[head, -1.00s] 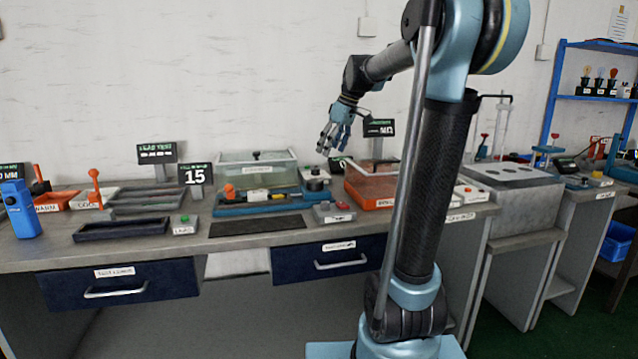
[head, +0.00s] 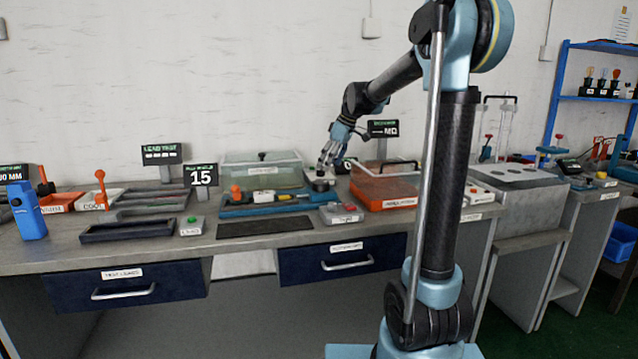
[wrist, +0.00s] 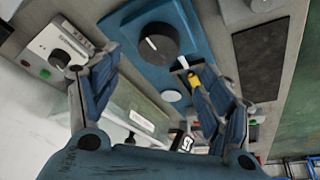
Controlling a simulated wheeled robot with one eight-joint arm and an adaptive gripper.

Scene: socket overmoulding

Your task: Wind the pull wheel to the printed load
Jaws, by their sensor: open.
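The pull wheel appears to be the dark round knob (wrist: 158,44) with a white pointer line, on a blue base (wrist: 188,20) in the wrist view. In the head view it shows as a dark knob (head: 320,184) at the right end of the long blue fixture (head: 262,210). My gripper (head: 324,166) is just above it in the head view. In the wrist view my gripper (wrist: 146,58) is open, its fingers spread, with the knob beyond the tips and nothing held. A sign (head: 201,176) behind the bench reads 15; its small heading is too blurred to read.
An orange-based clear box (head: 384,192) stands close right of the knob. A grey box with a red button (head: 341,213) sits in front. A clear lidded tank (head: 262,172) stands behind. A dark mat (head: 265,227) lies in front of the fixture.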

